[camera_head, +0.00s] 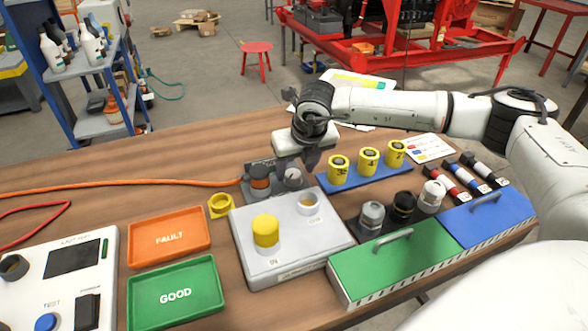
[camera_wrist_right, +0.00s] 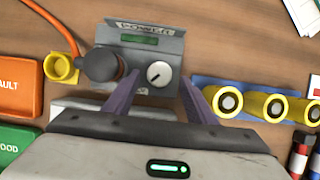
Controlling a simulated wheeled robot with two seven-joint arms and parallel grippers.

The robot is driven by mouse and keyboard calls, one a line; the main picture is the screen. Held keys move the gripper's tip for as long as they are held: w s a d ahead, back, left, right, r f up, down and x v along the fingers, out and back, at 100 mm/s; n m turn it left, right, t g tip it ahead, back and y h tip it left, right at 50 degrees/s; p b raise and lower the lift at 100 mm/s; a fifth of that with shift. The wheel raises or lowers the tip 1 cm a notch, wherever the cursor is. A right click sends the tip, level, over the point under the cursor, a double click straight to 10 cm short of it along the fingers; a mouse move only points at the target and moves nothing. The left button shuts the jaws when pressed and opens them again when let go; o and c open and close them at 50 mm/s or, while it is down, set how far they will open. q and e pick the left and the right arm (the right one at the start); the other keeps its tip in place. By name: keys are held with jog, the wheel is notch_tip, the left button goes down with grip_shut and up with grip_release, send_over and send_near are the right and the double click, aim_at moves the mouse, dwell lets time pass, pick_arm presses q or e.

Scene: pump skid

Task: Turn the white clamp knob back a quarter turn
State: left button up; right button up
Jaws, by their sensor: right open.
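The white clamp knob (camera_wrist_right: 158,74) is round with a dark pointer mark. It sits on the right part of a grey unit (camera_wrist_right: 174,47) labelled "POWER", beside a dark round plug (camera_wrist_right: 101,64) with an orange cable. The pointer mark looks tilted. My left gripper is not in view.
A yellow ring part (camera_head: 220,206) lies left of the unit. A blue rack (camera_head: 345,180) with yellow cylinders is close on the right. A grey box (camera_head: 280,248) with a yellow cap stands in front. Orange (camera_head: 168,236) and green (camera_head: 176,292) trays lie left.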

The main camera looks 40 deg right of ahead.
jog(key=shift+x, duration=0.9)
jog(key=shift+w+f, duration=0.15)
jog(key=c, duration=1)
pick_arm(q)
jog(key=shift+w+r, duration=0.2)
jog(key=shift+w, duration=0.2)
pick_arm(e)
jog(key=shift+c, duration=0.2)
